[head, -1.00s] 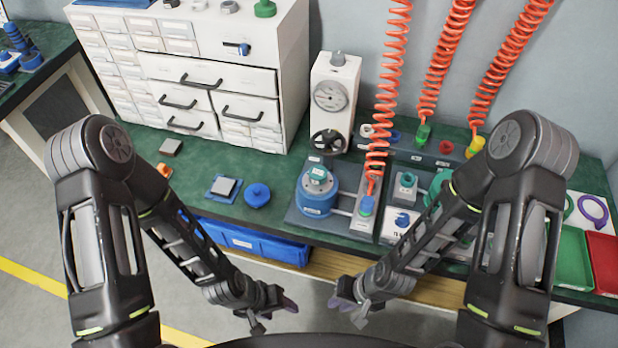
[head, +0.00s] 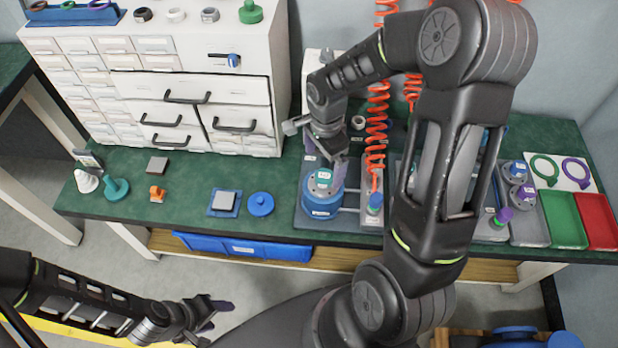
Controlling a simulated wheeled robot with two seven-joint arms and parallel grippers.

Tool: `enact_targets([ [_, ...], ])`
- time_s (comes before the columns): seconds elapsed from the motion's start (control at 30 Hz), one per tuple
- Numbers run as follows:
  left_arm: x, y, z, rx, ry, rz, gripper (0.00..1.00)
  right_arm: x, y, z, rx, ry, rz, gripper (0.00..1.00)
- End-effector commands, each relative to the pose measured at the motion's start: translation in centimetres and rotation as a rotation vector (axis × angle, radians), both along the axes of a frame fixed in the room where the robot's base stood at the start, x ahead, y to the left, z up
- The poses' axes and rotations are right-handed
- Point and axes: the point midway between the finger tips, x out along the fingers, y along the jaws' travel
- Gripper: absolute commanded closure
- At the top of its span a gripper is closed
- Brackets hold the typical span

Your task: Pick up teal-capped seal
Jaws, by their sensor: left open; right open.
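A small teal-topped piece (head: 324,178), which looks like the teal-capped seal, sits on the grey top of a blue round fixture (head: 321,204) at the middle of the bench. My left gripper (head: 217,313) is open and empty, low in front of the bench.
A blue disc (head: 261,204) and a grey square on a blue plate (head: 224,201) lie left of the fixture. A white drawer cabinet (head: 165,65) stands behind. Red coiled hoses (head: 377,125) hang right of the fixture. Green (head: 562,220) and red (head: 597,222) trays lie far right.

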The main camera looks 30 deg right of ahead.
Motion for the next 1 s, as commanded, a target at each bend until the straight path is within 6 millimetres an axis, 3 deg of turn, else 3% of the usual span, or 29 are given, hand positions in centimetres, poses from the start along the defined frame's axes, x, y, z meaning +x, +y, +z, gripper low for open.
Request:
enact_targets([
  [0.27,0.0,0.0,0.0,0.000,0.000,0.000,0.44,0.0,0.0,-0.2,0.001,0.001,0.001,0.00],
  [0.5,0.0,0.0,0.2,0.000,0.000,0.000,0.44,-0.1,0.1,-2.4,0.001,0.002,0.003,0.00],
  [0.87,0.0,0.0,0.3,0.000,0.000,0.000,0.44,0.0,0.0,-2.9,0.002,0.001,0.003,0.00],
  [1.0,-0.1,0.0,0.8,0.001,0.001,0.001,0.44,-0.1,0.0,-4.1,0.003,0.004,0.002,0.00],
])
